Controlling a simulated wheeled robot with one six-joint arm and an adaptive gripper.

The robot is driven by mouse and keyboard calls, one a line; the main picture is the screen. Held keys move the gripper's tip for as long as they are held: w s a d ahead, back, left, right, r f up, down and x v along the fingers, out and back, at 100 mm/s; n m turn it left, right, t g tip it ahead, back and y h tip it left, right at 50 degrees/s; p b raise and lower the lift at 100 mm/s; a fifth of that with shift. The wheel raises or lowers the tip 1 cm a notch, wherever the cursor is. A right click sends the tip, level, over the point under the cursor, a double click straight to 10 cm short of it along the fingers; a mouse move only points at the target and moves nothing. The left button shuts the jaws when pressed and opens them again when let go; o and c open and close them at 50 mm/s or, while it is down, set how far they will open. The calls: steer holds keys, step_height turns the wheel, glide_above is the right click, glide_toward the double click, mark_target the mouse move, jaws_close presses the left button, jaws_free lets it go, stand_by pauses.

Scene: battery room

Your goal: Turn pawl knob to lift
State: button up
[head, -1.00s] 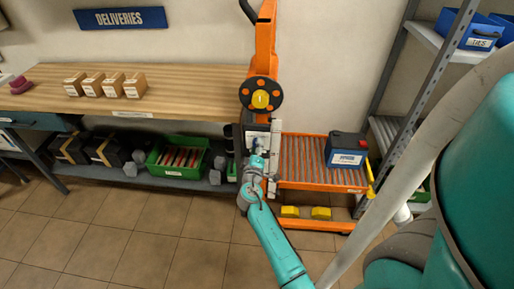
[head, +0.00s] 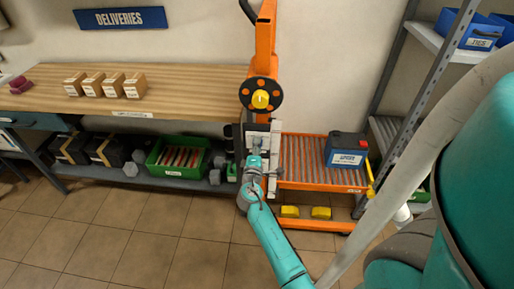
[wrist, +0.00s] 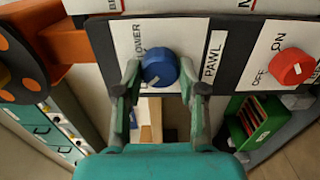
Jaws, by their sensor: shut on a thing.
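The blue pawl knob (wrist: 160,67) sits on a white label plate marked PAWL, with the word LOWER partly visible beside it in the wrist view. Its white pointer mark is at the knob's lower-left side in that view. My gripper (wrist: 159,76) is shut on the knob, one finger on each side. In the head view my gripper (head: 257,146) is at the panel on the orange lift's mast (head: 265,45), and the knob is hidden there. Any LIFT marking is not visible.
A red OFF/ON knob (wrist: 291,68) is close to the right of my gripper in the wrist view. The lift's roller platform (head: 300,160) carries a blue battery (head: 346,150). A wooden bench (head: 185,85) is at left and a metal shelf rack (head: 425,95) at right.

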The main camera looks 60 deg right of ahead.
steer(key=o, duration=1.1)
steer(key=shift+o, duration=0.2)
steer(key=shift+a, duration=0.1)
steer(key=v, duration=1.2)
steer(key=shift+f, duration=0.1)
